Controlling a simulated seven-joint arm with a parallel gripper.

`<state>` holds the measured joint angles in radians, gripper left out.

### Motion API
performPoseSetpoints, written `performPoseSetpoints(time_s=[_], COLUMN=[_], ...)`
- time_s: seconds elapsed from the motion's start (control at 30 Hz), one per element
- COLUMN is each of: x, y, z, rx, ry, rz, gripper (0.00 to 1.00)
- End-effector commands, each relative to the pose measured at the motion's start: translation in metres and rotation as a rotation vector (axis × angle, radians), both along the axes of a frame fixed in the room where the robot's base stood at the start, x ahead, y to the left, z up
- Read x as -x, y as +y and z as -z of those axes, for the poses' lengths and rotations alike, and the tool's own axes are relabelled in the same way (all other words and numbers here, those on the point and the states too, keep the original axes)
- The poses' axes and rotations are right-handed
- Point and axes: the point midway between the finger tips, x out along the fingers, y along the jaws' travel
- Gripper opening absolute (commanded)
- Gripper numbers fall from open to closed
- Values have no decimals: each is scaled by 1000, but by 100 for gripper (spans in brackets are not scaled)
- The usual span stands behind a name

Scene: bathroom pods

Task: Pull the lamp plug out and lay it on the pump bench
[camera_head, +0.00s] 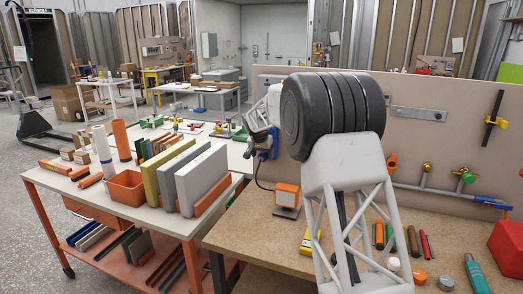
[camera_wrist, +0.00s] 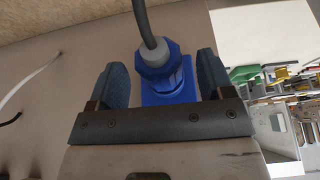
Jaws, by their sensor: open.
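The blue lamp plug (camera_wrist: 155,66) with a grey collar and dark cable sits at a blue square socket (camera_wrist: 178,92) on the beige panel in the wrist view. My open gripper (camera_wrist: 162,62) has one dark finger on each side of the plug, with a visible gap at both sides. In the head view the blue socket and plug (camera_head: 273,141) are beside my gripper (camera_head: 262,143), partly hidden by my arm. A cable drops from there toward an orange and white lamp (camera_head: 287,196) on the wood-topped bench (camera_head: 250,232). I cannot tell which bench is the pump bench.
The upright panel (camera_head: 420,150) behind the bench carries pipes and valves. Markers, caps, a yellow item (camera_head: 309,242), a teal tube (camera_head: 475,273) and a red box (camera_head: 507,247) lie on the bench. An orange cart (camera_head: 125,225) with binders stands at left. Bare bench shows left of the lamp.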

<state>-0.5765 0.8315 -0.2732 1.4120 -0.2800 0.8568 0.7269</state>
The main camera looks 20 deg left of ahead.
Motion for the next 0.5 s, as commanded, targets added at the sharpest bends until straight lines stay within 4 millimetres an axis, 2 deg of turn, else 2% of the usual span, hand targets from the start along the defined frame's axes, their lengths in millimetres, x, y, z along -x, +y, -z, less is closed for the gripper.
performPoseSetpoints(time_s=[0.2, 0.5], x=[-5, -5], y=[0, 0], z=[12, 13], rx=[0, 0], ry=[0, 0], rz=[0, 0], gripper=[74, 74])
